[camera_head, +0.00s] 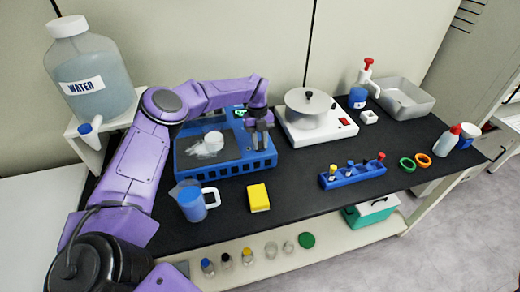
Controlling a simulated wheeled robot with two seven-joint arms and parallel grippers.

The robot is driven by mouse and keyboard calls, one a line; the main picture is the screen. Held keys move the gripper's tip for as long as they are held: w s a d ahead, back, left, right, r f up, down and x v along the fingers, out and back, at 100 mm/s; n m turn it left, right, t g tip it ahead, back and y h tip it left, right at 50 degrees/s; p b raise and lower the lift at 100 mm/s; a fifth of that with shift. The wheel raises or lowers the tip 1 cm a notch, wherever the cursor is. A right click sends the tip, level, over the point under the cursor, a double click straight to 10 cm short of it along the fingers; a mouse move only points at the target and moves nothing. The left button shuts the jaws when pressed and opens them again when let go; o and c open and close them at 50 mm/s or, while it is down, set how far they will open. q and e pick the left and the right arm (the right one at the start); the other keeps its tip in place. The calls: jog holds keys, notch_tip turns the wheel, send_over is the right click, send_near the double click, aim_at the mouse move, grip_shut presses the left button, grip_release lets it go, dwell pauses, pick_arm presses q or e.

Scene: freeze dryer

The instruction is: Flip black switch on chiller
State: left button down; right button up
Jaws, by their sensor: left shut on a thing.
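The chiller (222,166) is a blue box with a dark top at the back of the black table, left of the middle. A clear round vessel (213,142) sits on its top. My left gripper (262,147) reaches over from the left with its fingers pointing down at the right end of the chiller. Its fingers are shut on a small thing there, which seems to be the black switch. The fingers hide the switch, so its position cannot be told. My right gripper is not in view.
A white hotplate (340,130) with a round metal pan (309,108) stands just right of the gripper. A blue jug (191,202) and yellow block (258,197) are in front of the chiller. A blue rack (352,175) is further right. A water bottle (90,70) stands on the left shelf.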

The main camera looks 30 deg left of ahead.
pick_arm(q)
jog(key=shift+r, duration=0.1)
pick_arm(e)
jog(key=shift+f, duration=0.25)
pick_arm(q)
jog(key=c, duration=0.9)
grip_release()
jog(key=shift+r, duration=0.1)
jog(key=shift+w+a+r, duration=0.1)
jog(key=shift+w+r, duration=0.05)
jog(key=shift+r, duration=0.15)
jog(key=b+v, duration=0.2)
jog(key=v, duration=0.7)
jog(key=shift+a+r, duration=0.1)
jog(key=shift+r, duration=0.25)
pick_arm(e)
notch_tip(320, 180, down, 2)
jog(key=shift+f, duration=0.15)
